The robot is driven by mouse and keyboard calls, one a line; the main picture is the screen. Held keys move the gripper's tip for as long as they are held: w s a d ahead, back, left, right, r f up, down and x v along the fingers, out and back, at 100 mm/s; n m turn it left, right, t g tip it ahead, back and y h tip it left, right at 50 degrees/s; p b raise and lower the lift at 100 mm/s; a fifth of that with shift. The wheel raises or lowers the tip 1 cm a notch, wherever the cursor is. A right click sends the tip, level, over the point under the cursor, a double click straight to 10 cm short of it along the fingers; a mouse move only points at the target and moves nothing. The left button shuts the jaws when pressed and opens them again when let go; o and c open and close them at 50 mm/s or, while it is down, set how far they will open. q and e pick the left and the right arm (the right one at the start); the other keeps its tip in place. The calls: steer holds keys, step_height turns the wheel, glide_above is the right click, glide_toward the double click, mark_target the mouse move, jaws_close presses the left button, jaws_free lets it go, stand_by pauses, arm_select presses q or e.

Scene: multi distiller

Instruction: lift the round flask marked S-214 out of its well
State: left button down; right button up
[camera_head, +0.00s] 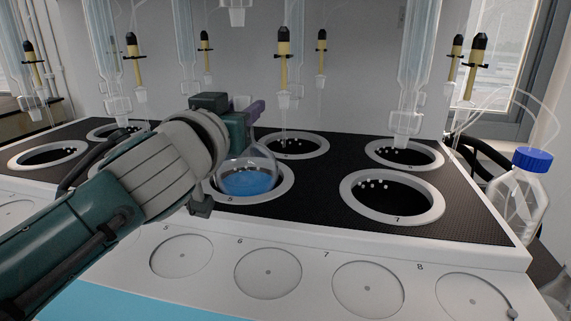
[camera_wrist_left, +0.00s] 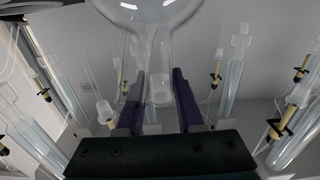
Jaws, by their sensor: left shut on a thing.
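A round clear glass flask (camera_head: 248,180) with blue liquid sits at a well (camera_head: 287,185) in the front row of the black deck. Its lower bulb is within the white ring; I cannot tell how high it stands in the well. No S-214 marking is readable. My left gripper (camera_head: 252,112) is at the flask's top, its wrist hiding the flask's left side and part of the well. In the left wrist view, the two purple fingers (camera_wrist_left: 158,92) are shut around the flask's neck (camera_wrist_left: 161,78), with the bulb (camera_wrist_left: 150,10) beyond. My right gripper is not in view.
Glass columns (camera_head: 415,70) and yellow-bodied droppers (camera_head: 283,62) hang above the deck. An empty well (camera_head: 353,190) lies to the right, with others behind. A blue-capped bottle (camera_head: 519,195) stands at the right. The white front ledge has flat round recesses (camera_head: 268,272).

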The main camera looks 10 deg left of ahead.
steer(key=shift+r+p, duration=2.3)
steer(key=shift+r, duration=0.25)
